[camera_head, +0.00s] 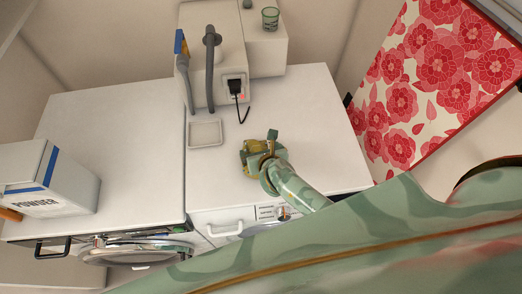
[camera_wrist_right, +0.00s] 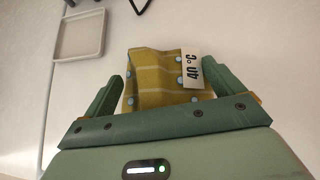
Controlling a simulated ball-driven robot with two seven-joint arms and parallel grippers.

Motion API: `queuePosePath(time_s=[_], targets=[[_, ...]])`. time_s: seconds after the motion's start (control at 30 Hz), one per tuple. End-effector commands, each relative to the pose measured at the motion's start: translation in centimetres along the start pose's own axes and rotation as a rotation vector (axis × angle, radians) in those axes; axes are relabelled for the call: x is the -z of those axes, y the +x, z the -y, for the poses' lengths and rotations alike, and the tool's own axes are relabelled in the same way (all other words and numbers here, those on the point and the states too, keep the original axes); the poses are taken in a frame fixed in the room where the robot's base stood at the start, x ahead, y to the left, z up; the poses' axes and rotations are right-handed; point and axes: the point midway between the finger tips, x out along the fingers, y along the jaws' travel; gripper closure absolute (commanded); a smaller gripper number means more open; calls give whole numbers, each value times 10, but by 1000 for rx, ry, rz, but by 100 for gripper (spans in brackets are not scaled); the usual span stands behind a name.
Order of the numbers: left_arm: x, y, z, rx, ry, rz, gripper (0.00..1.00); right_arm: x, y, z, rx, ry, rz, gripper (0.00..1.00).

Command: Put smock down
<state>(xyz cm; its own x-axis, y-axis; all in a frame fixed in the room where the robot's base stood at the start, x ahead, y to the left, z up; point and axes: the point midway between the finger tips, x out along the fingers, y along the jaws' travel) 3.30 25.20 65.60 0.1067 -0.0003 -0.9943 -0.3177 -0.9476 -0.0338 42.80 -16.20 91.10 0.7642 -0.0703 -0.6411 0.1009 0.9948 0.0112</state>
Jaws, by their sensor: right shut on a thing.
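The smock (camera_wrist_right: 155,78) is a small folded yellow-olive cloth with pale stripes, light blue dots and a white "40 °C" tag. In the right wrist view it sits between the two green fingers of my right gripper (camera_wrist_right: 158,92), which is shut on it. In the head view, my right gripper (camera_head: 264,151) is over the right white machine top (camera_head: 310,115), with the yellow smock (camera_head: 253,146) at its jaws. I cannot tell whether the smock touches the top. My left gripper is not in view.
A shallow tray (camera_head: 205,133) lies left of the gripper. Behind are a white box unit (camera_head: 215,80) with grey hoses, a black plug and cable, and a green glass (camera_head: 270,18). A powder box (camera_head: 50,180) stands at the left. The top around the gripper is mostly clear.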

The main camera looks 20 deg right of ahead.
Motion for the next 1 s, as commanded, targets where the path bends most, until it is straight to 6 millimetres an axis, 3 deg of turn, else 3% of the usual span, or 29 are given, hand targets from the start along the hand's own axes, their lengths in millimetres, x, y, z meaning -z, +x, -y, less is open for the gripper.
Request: queuePosePath(time_s=[0.23,0.27,0.57,0.67,1.0], targets=[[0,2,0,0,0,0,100,2,2,0,0,0,1,35],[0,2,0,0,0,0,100,2,1,0,0,0,0,1],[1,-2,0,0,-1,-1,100,-2,-2,0,1,0,0,0],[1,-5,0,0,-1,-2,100,-1,-15,0,0,0,0,0],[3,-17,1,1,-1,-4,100,-1,-93,0,-1,0,0,0]])
